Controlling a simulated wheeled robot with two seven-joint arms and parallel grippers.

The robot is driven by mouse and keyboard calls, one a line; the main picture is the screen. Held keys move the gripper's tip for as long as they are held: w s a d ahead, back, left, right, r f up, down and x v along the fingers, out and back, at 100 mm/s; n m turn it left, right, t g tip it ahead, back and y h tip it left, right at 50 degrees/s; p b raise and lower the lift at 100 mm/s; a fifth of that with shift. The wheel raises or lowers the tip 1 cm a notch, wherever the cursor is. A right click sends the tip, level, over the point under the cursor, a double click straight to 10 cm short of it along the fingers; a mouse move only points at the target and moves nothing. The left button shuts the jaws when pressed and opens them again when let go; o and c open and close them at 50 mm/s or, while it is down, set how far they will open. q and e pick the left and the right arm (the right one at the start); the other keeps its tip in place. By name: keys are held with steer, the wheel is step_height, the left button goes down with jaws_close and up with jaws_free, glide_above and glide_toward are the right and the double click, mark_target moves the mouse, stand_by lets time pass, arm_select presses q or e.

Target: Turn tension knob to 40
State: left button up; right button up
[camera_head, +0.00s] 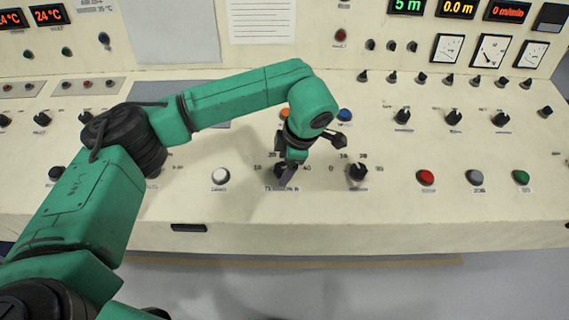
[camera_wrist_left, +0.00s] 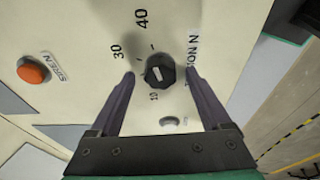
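The tension knob (camera_wrist_left: 160,66) is a black round dial on the cream panel, with a pale mark on its top. In the left wrist view the printed numbers 30 and 40 and part of the label "TENSION N" show around it. I cannot tell exactly which number the mark points at. My left gripper (camera_wrist_left: 160,76) is open, with one dark finger on each side of the knob and a gap on both sides. In the head view my left gripper (camera_head: 286,172) points down over the knob and hides most of it. My right gripper is not in view.
A similar black knob (camera_head: 357,172) stands close to the right of my left gripper. A white button (camera_head: 220,176) lies to the left, and a red button (camera_head: 426,177) farther right. An orange button (camera_wrist_left: 32,71) shows in the wrist view. The front panel edge is clear.

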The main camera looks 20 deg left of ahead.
arm_select(q)
steer(key=shift+d+r, duration=0.1)
steer(key=shift+r, duration=0.3)
steer(key=v, duration=1.3)
steer(key=shift+d+r+b, duration=0.15)
steer(key=shift+r+b, duration=0.15)
steer(key=shift+s, duration=0.15)
